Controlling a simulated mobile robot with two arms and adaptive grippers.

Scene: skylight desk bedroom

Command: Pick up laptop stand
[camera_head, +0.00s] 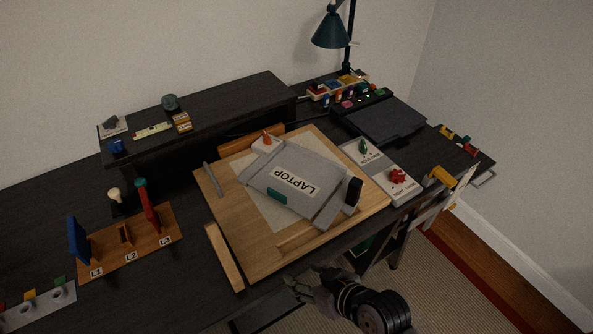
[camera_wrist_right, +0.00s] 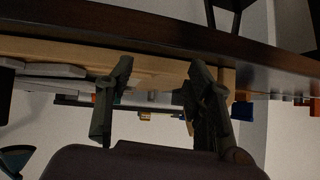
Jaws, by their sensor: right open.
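A flat grey thing labelled LAPTOP (camera_head: 297,180) lies on a pale sheet on the wooden board (camera_head: 226,193) in the middle of the desk. No separate part is clearly recognisable as the laptop stand; I cannot tell whether the grey pieces there belong to it. My right gripper (camera_head: 305,288) is open and empty, in front of the board near the desk's front edge, apart from the grey thing. In the right wrist view its two fingers (camera_wrist_right: 160,78) stand apart with nothing between them. My left gripper is out of view.
A black cylinder (camera_head: 353,190) stands at the grey thing's right end. A white panel with a red knob (camera_head: 398,176) lies right of the board. A wooden rack (camera_head: 130,243) with upright pieces stands at left. A green lamp (camera_head: 331,31) stands behind. Open floor lies front right.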

